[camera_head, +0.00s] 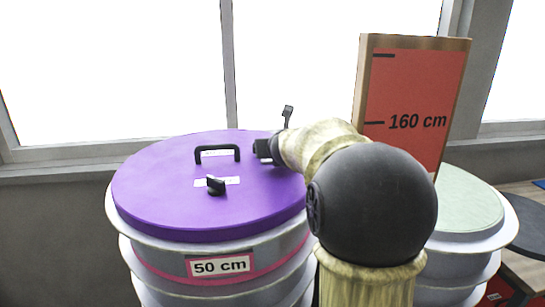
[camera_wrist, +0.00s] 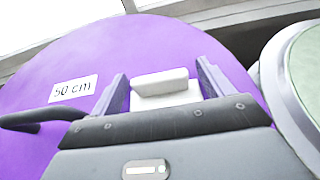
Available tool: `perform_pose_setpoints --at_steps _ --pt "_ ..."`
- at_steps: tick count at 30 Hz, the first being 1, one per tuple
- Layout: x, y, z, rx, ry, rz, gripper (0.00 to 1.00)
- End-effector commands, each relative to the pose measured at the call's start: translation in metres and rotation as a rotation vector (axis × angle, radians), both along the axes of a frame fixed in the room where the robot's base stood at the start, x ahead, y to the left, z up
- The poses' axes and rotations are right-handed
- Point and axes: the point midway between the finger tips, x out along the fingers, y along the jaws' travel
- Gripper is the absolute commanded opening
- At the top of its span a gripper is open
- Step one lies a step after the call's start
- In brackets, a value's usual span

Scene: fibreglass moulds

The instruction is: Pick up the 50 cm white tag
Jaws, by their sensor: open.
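A white tag printed "50 cm" (camera_wrist: 73,90) lies on the purple lid (camera_wrist: 60,65) at the left of the wrist view, behind a black handle. A pale two-part white block (camera_wrist: 165,88) shows between my fingers in the wrist view; no print is visible on it. My gripper (camera_wrist: 164,82) is open, with a finger on each side of the block; I cannot tell whether they touch it. In the head view my gripper (camera_head: 266,148) is at the lid's right rear edge, and its fingertips are hard to make out there.
The purple lid (camera_head: 150,195) covers a grey drum with a "50 cm" front label (camera_head: 220,265). It carries a black handle (camera_head: 217,150) and a black knob (camera_head: 215,185). A red "160 cm" board (camera_head: 415,90) and a green-topped drum (camera_head: 465,205) stand to the right.

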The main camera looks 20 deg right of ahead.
Motion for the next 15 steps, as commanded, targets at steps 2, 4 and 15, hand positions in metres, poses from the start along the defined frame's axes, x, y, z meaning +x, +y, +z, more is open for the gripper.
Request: perform_pose_setpoints --at_steps 2,4,15 --pt "0.0007 -0.0008 0.0001 -0.002 -0.001 -0.001 0.80" --pt "0.0005 -0.0008 0.0003 -0.002 -0.001 -0.001 0.80" --pt "0.0003 -0.0004 0.0003 -0.002 0.001 0.000 0.80"
